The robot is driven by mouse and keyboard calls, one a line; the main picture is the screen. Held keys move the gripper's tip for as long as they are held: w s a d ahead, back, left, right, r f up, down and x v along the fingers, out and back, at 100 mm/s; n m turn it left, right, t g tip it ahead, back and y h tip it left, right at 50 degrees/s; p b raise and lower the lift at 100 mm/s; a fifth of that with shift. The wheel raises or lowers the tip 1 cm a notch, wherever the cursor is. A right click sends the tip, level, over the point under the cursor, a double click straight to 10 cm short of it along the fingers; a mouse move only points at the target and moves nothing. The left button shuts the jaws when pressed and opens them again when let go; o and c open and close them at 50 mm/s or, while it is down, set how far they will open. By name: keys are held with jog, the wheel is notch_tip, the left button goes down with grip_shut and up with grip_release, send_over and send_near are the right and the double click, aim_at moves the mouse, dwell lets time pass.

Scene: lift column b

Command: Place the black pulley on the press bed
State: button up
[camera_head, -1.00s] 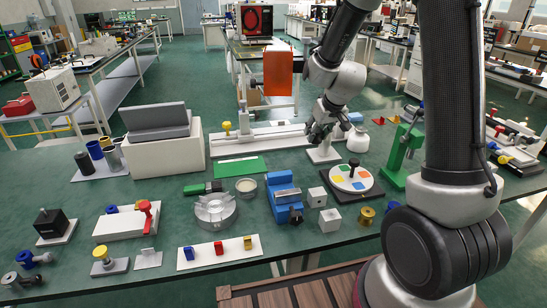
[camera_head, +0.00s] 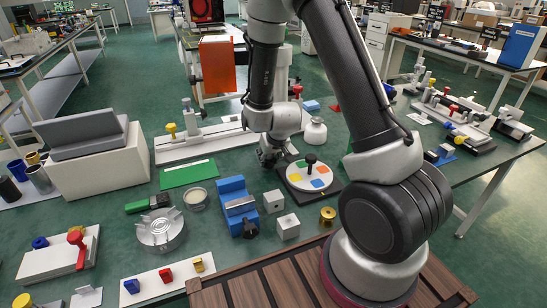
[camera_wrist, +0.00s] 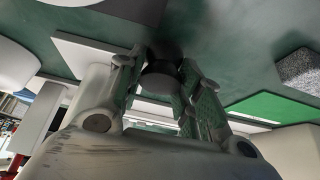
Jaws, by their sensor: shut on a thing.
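My gripper (camera_head: 268,158) is low over the table, just left of the round plate with coloured squares. In the wrist view my gripper (camera_wrist: 158,85) is closed around a dark round piece (camera_wrist: 160,80), which looks like the black pulley. In the head view the held piece is too small and dark to make out. The green press (camera_head: 347,148) stands right of the round plate. My arm covers nearly all of it, so its bed cannot be seen.
The round plate with a black knob (camera_head: 309,179) stands close to the right of my gripper. A blue vise (camera_head: 236,205), two grey cubes and a brass spool (camera_head: 327,216) stand nearer. A green mat (camera_head: 188,174) lies left.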

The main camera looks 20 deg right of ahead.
jog(key=shift+f, duration=0.35)
jog(key=shift+f, duration=0.15)
jog(key=o, duration=0.8)
jog(key=shift+c, duration=0.2)
